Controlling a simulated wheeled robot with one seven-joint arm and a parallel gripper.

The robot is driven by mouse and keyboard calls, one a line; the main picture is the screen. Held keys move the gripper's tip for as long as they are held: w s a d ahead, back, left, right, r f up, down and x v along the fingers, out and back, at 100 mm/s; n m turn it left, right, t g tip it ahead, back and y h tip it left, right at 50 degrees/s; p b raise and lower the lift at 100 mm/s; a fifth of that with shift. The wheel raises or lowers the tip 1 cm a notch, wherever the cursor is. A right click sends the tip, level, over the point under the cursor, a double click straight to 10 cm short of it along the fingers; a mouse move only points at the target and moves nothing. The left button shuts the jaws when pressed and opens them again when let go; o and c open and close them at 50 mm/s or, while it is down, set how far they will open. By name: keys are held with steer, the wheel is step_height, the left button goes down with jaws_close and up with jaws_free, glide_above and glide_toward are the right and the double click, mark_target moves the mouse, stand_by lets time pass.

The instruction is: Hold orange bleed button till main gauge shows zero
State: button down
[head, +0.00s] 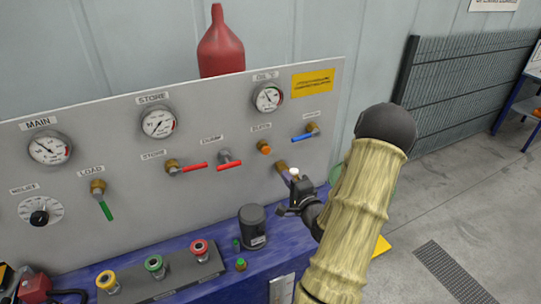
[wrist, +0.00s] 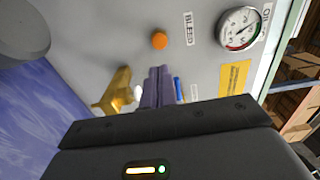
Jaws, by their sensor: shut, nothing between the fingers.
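The orange bleed button (head: 264,147) sits on the grey panel below the BLEED label, and it stands out from the panel in the wrist view (wrist: 159,40). My gripper (head: 284,208) is below and right of the button in the head view. In the wrist view its fingers (wrist: 158,86) are together and empty, pointing toward the panel, with the button just beyond their tips. A gap shows between tips and button. The main gauge (head: 49,149) is at the panel's left; its needle points to the upper left, off the red band, but the exact value is too small to read.
A brass fitting (head: 284,167) juts from the panel beside my gripper; it also shows in the wrist view (wrist: 113,92). A blue-handled valve (head: 305,135) is right of the button. A dark canister (head: 252,226) stands on the blue bench below.

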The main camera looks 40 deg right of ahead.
mark_target(267, 151)
steer(key=p+x, duration=0.5)
steer(key=x, duration=0.6)
steer(key=shift+r+p, duration=0.2)
steer(key=shift+p, duration=0.15)
steer(key=shift+w+d+f, duration=0.1)
steer(key=shift+w+f, duration=0.1)
steer(key=shift+w, duration=0.35)
steer(key=shift+d, duration=0.1)
